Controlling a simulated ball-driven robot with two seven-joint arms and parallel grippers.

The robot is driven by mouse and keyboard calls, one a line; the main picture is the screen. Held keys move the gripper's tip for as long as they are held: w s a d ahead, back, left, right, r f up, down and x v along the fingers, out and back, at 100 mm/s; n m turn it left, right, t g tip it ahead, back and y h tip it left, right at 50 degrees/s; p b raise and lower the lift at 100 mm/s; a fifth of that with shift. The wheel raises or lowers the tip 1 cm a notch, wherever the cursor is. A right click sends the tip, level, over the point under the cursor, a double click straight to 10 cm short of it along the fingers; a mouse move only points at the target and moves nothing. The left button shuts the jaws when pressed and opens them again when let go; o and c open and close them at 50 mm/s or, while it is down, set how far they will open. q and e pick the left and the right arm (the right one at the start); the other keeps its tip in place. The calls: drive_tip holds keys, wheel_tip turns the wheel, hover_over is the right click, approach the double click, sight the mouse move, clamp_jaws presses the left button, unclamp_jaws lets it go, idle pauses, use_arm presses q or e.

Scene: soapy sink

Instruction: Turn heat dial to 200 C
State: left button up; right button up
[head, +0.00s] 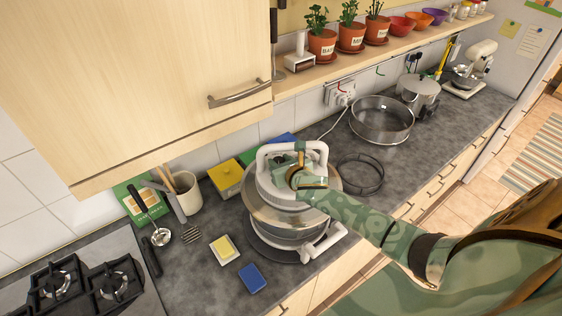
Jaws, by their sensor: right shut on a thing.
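A round countertop oven with a clear bowl (290,232) stands on the grey counter, with a white lid (266,186) and a raised white lid handle (290,148). My right gripper (302,181) reaches in from the right and is on top of the lid, on the near side of the handle. Its fingers are shut on a small part there, which appears to be the heat dial. The fingers hide the dial, so its marks and setting cannot be read. My left gripper is not in view.
A metal pan (382,119) and a black wire ring (361,174) lie to the right. A yellow sponge (224,248) and a blue sponge (252,278) lie to the left, near the gas hob (85,290). A wooden cupboard (130,80) hangs above the counter's left part.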

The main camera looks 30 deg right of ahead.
drive_tip(key=m+h, duration=0.1)
drive_tip(key=h, duration=0.1)
drive_tip(key=m+g+h, duration=0.1)
drive_tip(key=m+h, duration=0.1)
drive_tip(key=shift+w+a+m, duration=0.1)
drive_tip(key=shift+a+m, duration=0.2)
drive_tip(key=shift+a, duration=0.05)
drive_tip(key=shift+a+m+g+h+b, duration=0.1)
drive_tip(key=shift+m+g+h+b, duration=0.3)
drive_tip(key=shift+m+g+h, duration=1.05)
drive_tip(key=shift+w+m+h, duration=0.1)
drive_tip(key=shift+m+h, duration=0.25)
drive_tip(key=o, duration=0.7)
drive_tip(key=shift+t, duration=0.25)
